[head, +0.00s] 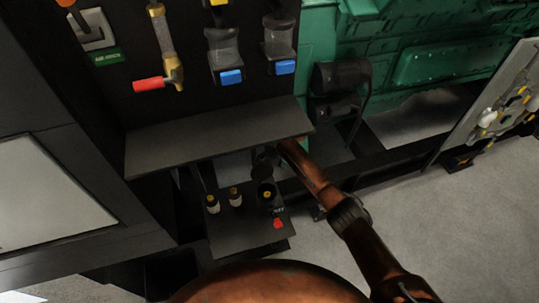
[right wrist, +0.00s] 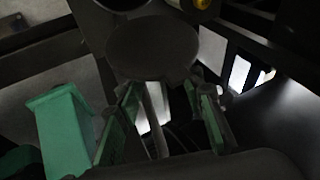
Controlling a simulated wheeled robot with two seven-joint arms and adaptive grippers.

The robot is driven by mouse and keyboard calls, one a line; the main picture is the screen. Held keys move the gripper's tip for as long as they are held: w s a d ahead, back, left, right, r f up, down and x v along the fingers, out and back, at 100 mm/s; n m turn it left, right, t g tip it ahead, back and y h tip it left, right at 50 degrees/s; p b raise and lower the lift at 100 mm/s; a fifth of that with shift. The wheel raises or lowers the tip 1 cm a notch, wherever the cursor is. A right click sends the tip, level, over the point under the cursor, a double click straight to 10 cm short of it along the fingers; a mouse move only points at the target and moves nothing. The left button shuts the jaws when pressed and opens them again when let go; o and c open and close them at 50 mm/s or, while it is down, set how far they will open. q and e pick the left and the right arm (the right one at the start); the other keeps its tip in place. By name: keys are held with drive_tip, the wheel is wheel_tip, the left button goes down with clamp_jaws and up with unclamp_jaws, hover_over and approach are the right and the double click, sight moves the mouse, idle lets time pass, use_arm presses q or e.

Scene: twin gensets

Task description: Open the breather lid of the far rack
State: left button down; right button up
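A dark round disc (right wrist: 152,48), which looks like a lid, lies just beyond my right fingertips in the right wrist view. I cannot tell for sure that it is the breather lid, and it looks flat and closed. My right gripper (right wrist: 165,88) has its green-padded fingers apart on either side below the disc, with no clear grip on it. In the head view my right arm reaches in from the lower right under a dark shelf (head: 220,138) of the rack, and its gripper is mostly hidden there. My left gripper is not in view.
Under the shelf, a lower plate (head: 235,238) carries small bottle-like fittings (head: 212,204), a black cylinder with a yellow centre (head: 267,194) and a red knob (head: 278,223). Above hang a red-handled valve (head: 150,84) and blue-based bowls (head: 231,77). Grey floor (head: 430,220) lies clear at right.

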drive_tip(key=v, duration=0.9)
drive_tip(key=shift+a, duration=0.1)
drive_tip(key=shift+f, duration=0.1)
